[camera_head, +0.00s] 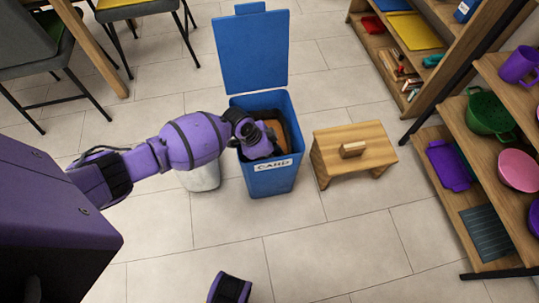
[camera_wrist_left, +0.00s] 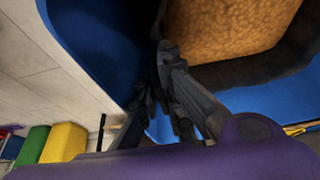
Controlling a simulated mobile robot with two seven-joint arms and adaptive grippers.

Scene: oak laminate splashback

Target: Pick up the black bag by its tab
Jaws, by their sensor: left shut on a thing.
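The black bag (camera_wrist_left: 225,72) lines the open blue bin marked "CARD" (camera_head: 271,182). Brown, rough-textured contents show inside the bag, and its dark rim stands along the bin wall. My left gripper (camera_wrist_left: 163,50) reaches down into the bin near its left side and is shut on a dark upright piece of the bag, which looks like its tab. In the head view the wrist hides the fingers and most of the bag.
The bin's blue lid (camera_head: 252,55) stands open behind. A wooden step stool (camera_head: 330,150) stands close to the right of the bin, and a whitish container (camera_head: 203,178) to its left. Shelves (camera_head: 485,150) line the right side.

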